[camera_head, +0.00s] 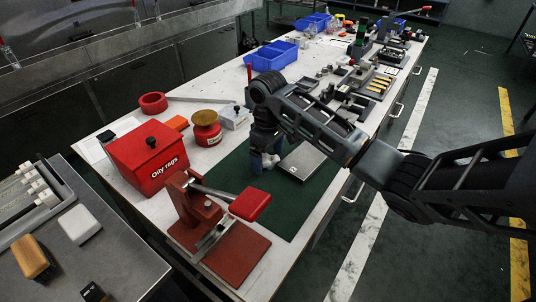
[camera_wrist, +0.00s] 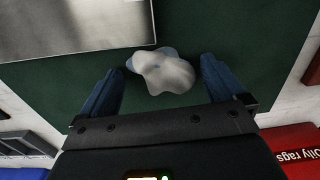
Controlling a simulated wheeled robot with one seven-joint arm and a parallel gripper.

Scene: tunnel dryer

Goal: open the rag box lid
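The red rag box (camera_head: 152,172), lettered "Oily rags", stands on the bench at the left in the head view. A red part of the box with the lettering shows at the lower right of the wrist view (camera_wrist: 293,158). My gripper (camera_wrist: 160,66) is open over the green mat, well to the right of the box in the head view. A crumpled grey-white rag (camera_wrist: 166,73) lies between its spread blue fingers, with a visible gap on each side.
A red lever press (camera_head: 205,215) stands in front of the box and mat (camera_head: 232,172). Blue bins (camera_head: 272,56) and several tools fill the far bench.

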